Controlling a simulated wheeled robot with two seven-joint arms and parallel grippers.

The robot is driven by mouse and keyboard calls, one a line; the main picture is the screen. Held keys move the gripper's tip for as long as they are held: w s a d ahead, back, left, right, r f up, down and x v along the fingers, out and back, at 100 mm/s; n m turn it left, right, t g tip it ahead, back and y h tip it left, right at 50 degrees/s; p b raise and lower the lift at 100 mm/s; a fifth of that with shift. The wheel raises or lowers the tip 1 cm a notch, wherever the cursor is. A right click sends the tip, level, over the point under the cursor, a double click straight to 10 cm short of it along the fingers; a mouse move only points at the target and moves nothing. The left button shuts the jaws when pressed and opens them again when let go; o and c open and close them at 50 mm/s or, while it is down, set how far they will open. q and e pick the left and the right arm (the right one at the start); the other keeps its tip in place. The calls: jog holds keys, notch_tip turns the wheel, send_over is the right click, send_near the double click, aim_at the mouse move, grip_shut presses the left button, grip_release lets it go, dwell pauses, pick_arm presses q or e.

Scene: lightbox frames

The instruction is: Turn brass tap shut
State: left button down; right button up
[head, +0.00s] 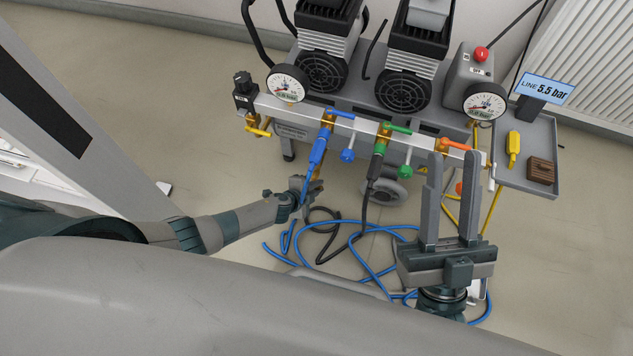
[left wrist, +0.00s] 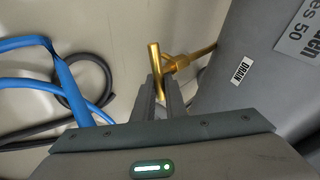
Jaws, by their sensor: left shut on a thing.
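The brass tap (left wrist: 176,63) shows in the left wrist view, with a bar handle and a stem running right to a grey body. My left gripper (left wrist: 160,92) is shut on the tap's bar handle, whose upper end sticks out past the fingertips. In the head view my left gripper (head: 307,187) is low in front of the compressor cart, below the blue hose coupling; the tap is hard to make out there. My right gripper (head: 453,165) is open and empty, fingers pointing up, at the right of the head view.
A DRAIN label (left wrist: 241,68) is on the grey body beside the tap. Blue hose (head: 367,262) and black hose (head: 330,258) lie looped on the floor by my left gripper. A manifold (head: 264,103) with gauges and coloured valves spans the cart. A side tray (head: 535,187) stands right.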

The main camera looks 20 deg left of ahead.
pick_arm(q)
jog(key=shift+d+f+m+y+p, duration=0.15)
jog(key=shift+m+y+p, duration=0.35)
jog(key=shift+y, duration=0.5)
jog(key=shift+f+m+y, duration=0.25)
jog(key=shift+m+y, duration=0.15)
jog(key=shift+y, duration=0.3)
pick_arm(e)
jog(key=shift+s+a+f+g, duration=0.1)
jog(key=shift+a+f+g, duration=0.2)
jog(key=shift+f+g, duration=0.25)
jog(key=shift+s+a+f+g, duration=0.1)
jog(key=shift+a+f+g, duration=0.3)
jog(key=shift+f, duration=0.25)
jog(key=shift+s+a+f+g, duration=0.1)
jog(key=shift+a+f+g, duration=0.15)
jog(key=shift+f+g, duration=0.3)
pick_arm(q)
jog(key=c, duration=1.8)
grip_release()
pick_arm(e)
jog(key=shift+w+f, duration=0.1)
